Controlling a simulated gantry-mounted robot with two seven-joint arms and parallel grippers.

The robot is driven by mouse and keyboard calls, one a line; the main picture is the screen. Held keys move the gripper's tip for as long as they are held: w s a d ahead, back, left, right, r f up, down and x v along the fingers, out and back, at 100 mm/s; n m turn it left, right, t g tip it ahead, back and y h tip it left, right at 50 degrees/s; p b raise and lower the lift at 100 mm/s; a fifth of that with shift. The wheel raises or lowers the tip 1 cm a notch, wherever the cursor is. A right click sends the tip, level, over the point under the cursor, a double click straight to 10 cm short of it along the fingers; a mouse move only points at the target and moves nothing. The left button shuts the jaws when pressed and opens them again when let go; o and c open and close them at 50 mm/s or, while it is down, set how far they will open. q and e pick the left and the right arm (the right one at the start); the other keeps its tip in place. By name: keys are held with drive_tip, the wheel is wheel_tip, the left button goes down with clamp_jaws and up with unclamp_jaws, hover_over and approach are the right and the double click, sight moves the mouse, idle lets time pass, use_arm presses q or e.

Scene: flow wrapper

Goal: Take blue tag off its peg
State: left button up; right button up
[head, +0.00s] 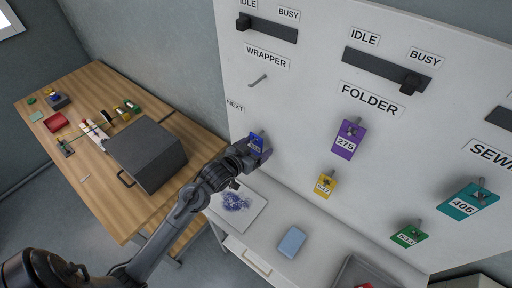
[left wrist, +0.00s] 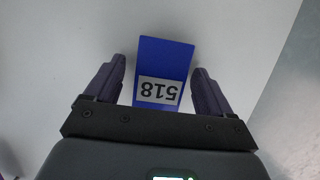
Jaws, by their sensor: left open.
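The blue tag (head: 256,141) hangs on the white board below the label NEXT. In the left wrist view the blue tag (left wrist: 164,68) shows the number 518 upside down and lies between my two fingers. My left gripper (head: 262,150) is at the tag, with its fingers (left wrist: 160,82) apart on either side of it and a gap visible at each side. The tag's peg shows only slightly in the head view and is hidden in the wrist view. My right gripper is not in view.
A purple tag (head: 348,139), a yellow tag (head: 325,185), a green tag (head: 409,237) and a teal tag (head: 469,203) hang to the right. An empty peg (head: 258,80) is under WRAPPER. A light blue box (head: 292,241) lies on the white counter below. A dark grey box (head: 147,153) stands on the wooden table.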

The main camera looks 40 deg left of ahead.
sight(255, 150)
use_arm(q)
drive_tip(key=shift+c, duration=0.3)
drive_tip(key=c, duration=1)
drive_tip(key=shift+r+p, duration=0.45)
drive_tip(key=shift+p, duration=0.25)
drive_tip(key=shift+s, duration=0.15)
drive_tip(key=shift+s+p, duration=0.55)
drive_tip(key=shift+s, duration=0.45)
drive_tip(key=shift+s+d+p, duration=0.15)
drive_tip(key=shift+s+p, duration=0.65)
drive_tip(key=shift+s, duration=1)
drive_tip(key=s+p, duration=0.1)
drive_tip(key=s, duration=0.2)
